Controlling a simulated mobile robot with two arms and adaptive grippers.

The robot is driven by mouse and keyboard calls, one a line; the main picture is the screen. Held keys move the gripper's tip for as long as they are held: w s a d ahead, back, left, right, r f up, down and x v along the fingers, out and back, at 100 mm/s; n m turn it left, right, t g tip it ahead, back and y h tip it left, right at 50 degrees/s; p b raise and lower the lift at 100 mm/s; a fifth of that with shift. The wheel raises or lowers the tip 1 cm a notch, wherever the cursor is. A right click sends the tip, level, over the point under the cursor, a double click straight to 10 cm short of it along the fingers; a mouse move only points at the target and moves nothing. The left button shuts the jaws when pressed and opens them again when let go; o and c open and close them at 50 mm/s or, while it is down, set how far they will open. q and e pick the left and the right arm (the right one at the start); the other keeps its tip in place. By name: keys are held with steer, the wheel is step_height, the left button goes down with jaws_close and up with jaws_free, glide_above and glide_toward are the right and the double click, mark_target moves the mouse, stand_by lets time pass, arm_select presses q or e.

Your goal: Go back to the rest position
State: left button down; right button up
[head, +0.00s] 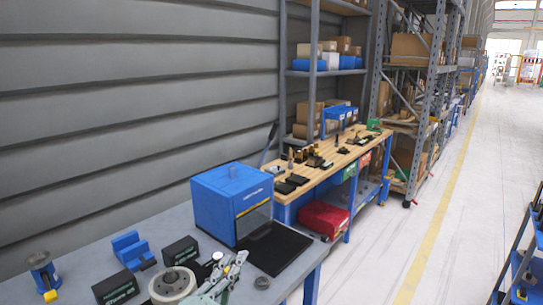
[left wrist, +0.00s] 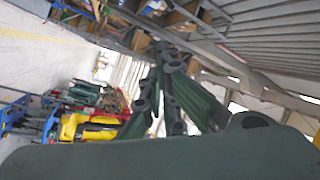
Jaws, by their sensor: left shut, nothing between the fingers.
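My left gripper (head: 236,262) is low in the head view, over the front part of a grey table (head: 190,228). Its fingers point up and away, toward a black mat. The fingers are together with nothing between them. In the left wrist view the dark green fingers (left wrist: 163,55) reach up against a tilted background of shelves, floor and wall, with no object at their tips. My right gripper is in neither view.
A blue box machine (head: 215,200) stands on the table, with the black mat (head: 275,248) beside it. A wooden bench (head: 318,178) and shelves stand beyond. The aisle (head: 385,240) at right is clear.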

arm_select(q)
steer(key=s+a+f+n+g+y, duration=0.3)
steer(key=s+a+f+n, duration=0.15)
steer(key=f, duration=0.35)
steer(key=s+a+f+n+g+y, duration=0.35)
steer(key=a+f+n, duration=0.2)
steer(key=f, duration=0.25)
steer(key=s+a+f+n+g, duration=0.1)
steer(key=s+f+g, duration=0.45)
steer(key=s, duration=0.55)
steer(key=s+a+f+n+g, duration=0.15)
steer(key=s+f+g, duration=0.35)
steer(key=s, duration=0.6)
step_height(320, 180, down, 31)
steer(key=s+b, duration=0.2)
steer(key=s+a+f+g+b, duration=0.1)
steer(key=s+a+f, duration=0.2)
steer(key=s+f, duration=1.3)
steer(key=shift+s+f+g+b, duration=0.25)
steer(key=shift+f+g+b, duration=0.05)
steer(key=shift+f+b, duration=0.1)
